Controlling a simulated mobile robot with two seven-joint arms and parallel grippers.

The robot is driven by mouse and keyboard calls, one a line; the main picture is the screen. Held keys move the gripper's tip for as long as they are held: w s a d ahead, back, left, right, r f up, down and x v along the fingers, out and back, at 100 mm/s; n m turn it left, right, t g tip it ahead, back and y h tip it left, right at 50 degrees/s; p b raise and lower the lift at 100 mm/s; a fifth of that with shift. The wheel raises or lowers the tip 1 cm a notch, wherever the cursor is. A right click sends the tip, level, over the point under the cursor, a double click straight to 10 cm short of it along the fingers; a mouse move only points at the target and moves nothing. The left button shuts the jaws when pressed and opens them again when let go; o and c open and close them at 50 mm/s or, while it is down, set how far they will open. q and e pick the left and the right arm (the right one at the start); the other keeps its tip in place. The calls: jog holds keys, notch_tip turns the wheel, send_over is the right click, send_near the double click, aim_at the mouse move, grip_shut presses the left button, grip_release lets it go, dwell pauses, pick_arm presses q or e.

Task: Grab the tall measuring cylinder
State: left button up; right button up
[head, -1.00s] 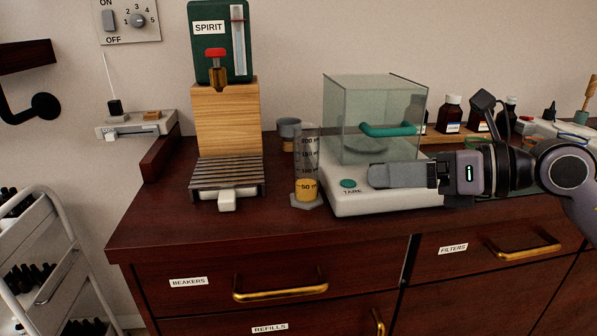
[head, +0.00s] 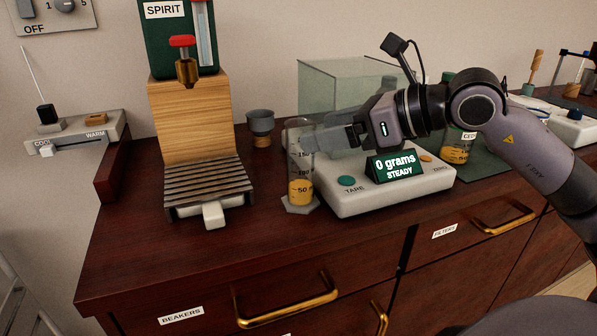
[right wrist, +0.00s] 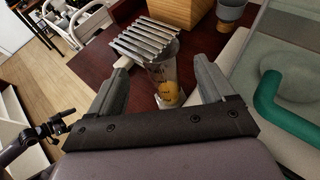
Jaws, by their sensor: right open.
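The tall measuring cylinder (head: 300,190) is clear glass with black graduations and amber liquid in its lower part. It stands upright on its hexagonal foot on the wooden counter, just left of the scale. In the right wrist view the cylinder (right wrist: 165,82) shows between the two grey fingers.
The scale (head: 410,186) reads "0 grams STEADY" and has a glass enclosure (head: 335,85). A slatted drip tray (head: 205,185) with a wooden stand and spirit dispenser (head: 175,40) is to the left. A grey cup (head: 260,122) stands behind.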

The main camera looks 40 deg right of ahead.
aim_at(316, 129)
jog(key=shift+r+p+x, duration=0.25)
jog(key=shift+p+x, duration=0.85)
jog(key=shift+x, duration=0.2)
jog(key=shift+p+x, duration=0.55)
jog(key=shift+x, duration=0.45)
jog(key=shift+w+a+f, duration=0.2)
jog(key=shift+w+f, duration=0.05)
jog(key=shift+w, duration=0.15)
jog(key=c, duration=1.4)
jog(key=shift+r, duration=0.25)
